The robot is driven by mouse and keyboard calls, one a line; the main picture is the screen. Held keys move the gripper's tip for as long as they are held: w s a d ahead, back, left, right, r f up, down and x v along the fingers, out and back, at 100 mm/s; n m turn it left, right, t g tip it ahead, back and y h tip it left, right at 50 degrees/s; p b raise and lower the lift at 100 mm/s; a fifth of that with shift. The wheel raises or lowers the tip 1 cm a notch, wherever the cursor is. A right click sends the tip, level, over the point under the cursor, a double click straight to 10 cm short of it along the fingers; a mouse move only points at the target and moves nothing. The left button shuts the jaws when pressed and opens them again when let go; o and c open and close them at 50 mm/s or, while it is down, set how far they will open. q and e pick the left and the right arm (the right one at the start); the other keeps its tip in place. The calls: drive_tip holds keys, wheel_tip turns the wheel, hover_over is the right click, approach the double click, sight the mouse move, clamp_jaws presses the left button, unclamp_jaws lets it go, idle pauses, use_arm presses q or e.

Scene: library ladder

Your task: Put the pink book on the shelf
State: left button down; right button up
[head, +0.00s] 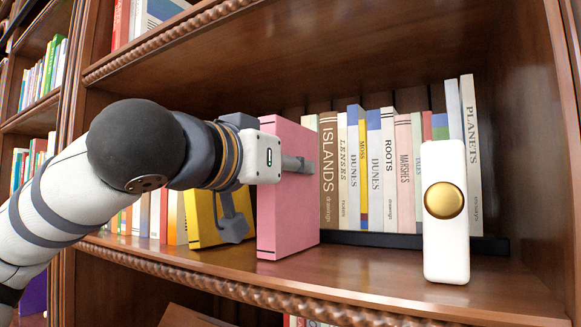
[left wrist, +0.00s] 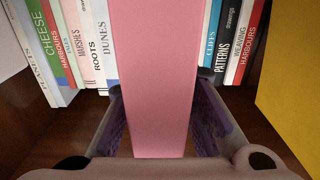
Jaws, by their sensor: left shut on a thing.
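The pink book (head: 287,195) stands upright at the shelf's front, left of the row of books. Its lower edge appears to be at the shelf board (head: 350,268); I cannot tell whether it touches. My left gripper (head: 272,185) reaches in from the left and is shut on the pink book. In the left wrist view the pink book (left wrist: 155,70) fills the middle, between the two fingers of my left gripper (left wrist: 162,125). My right gripper is not in view.
A yellow book (head: 205,222) stands just left of the pink book. A row of upright books (head: 375,170) stands behind and to the right, on a dark strip. A white block with a gold disc (head: 446,245) stands front right. Bare board lies between it and the pink book.

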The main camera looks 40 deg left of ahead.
use_arm(q)
drive_tip(key=c, duration=1.4)
unclamp_jaws()
drive_tip(key=shift+f, duration=0.1)
drive_tip(key=shift+o, duration=0.2)
drive_tip(key=s+d, duration=0.1)
drive_tip(key=s, duration=1.1)
drive_tip(key=shift+d, duration=0.15)
